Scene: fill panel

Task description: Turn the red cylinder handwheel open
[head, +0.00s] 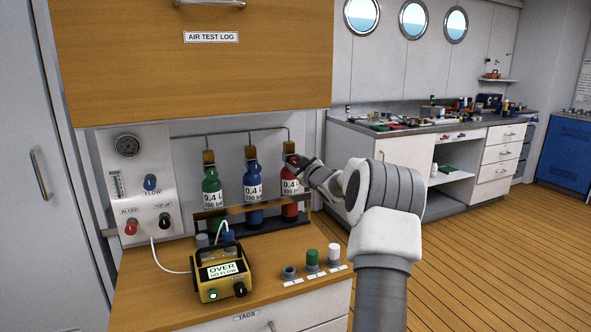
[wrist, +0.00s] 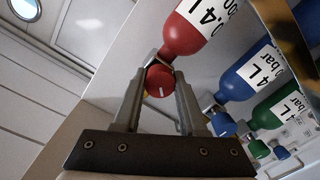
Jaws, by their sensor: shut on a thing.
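The red cylinder (head: 289,211) stands at the right end of the rack, with a white label reading 0.4 L. In the wrist view the red cylinder (wrist: 187,38) shows at the top, and its small red handwheel (wrist: 160,80), with a white mark on its face, sits between my fingers. My gripper (wrist: 160,92) is shut on the handwheel, one finger on each side. In the head view my gripper (head: 304,163) is at the top of the red cylinder and partly hides the valve there.
Blue (head: 253,190) and green (head: 212,190) cylinders stand left of the red one. A gauge panel (head: 139,185) is at the far left. A yellow box (head: 222,273) reading OVER and several small knobs or caps are on the wooden counter (head: 180,310). A wooden cabinet (head: 190,70) overhangs the rack.

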